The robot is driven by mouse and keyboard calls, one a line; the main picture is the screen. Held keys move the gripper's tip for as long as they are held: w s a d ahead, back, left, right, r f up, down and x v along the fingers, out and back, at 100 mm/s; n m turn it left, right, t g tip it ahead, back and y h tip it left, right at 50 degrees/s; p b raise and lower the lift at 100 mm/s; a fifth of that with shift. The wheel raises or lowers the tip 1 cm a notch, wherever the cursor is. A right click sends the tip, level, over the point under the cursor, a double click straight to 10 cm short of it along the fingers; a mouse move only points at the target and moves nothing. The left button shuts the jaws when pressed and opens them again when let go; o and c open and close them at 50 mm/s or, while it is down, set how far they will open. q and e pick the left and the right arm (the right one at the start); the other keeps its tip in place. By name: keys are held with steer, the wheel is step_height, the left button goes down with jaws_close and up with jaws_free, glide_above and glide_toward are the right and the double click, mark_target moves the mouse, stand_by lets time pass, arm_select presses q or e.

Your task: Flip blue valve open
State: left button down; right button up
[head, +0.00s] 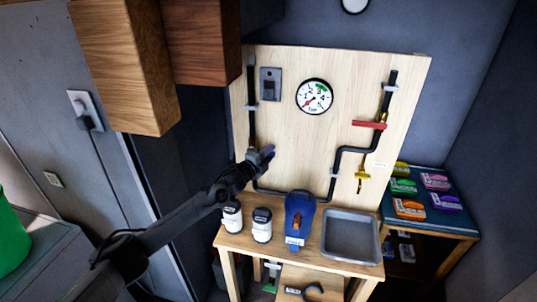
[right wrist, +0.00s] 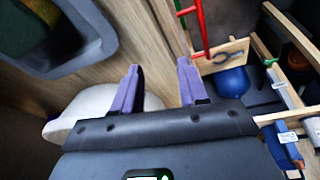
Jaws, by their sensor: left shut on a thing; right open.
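My left gripper (head: 266,154) is at the left pipe (head: 252,124) on the wooden panel, at the pipe's lower part. It is shut on what seems to be the blue valve's handle. The gripper hides most of that valve, so I cannot tell how its handle lies. My right gripper (right wrist: 160,88) shows in the right wrist view, with its two purple fingers apart and nothing between them. It is not in the head view.
The panel (head: 290,140) also bears a pressure gauge (head: 314,96), a red handle (head: 369,125) lying crosswise and a yellow valve (head: 360,178). Below, the bench holds white jars (head: 262,225), a blue tool (head: 299,217) and a grey tray (head: 351,236). Wooden cabinets (head: 122,60) hang upper left.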

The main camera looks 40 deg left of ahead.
stand_by(0.4)
arm_select(q)
steer(key=shift+r+n+t, duration=0.6)
steer(key=shift+r+n, duration=0.25)
steer(key=shift+n, duration=0.65)
steer(key=shift+s+a+r+n+t+y+b, duration=0.1)
steer(key=shift+a+r+n+t+y, duration=0.25)
steer(key=shift+n, duration=0.4)
steer(key=shift+s+r+n+t+y+b, duration=0.15)
steer(key=shift+r+n, duration=0.25)
steer(key=shift+n, duration=0.3)
steer(key=shift+a+r+n+t+y+b, duration=0.1)
steer(key=shift+a+r+n+t+y, duration=0.1)
steer(key=shift+r+n, duration=0.4)
steer(key=shift+f, duration=0.2)
steer(key=c, duration=1)
jaws_free()
steer(key=shift+s, duration=0.1)
steer(key=a+p+v, duration=0.1)
steer(key=v, duration=0.9)
steer(key=shift+s+d, duration=0.35)
steer(key=shift+d, duration=0.15)
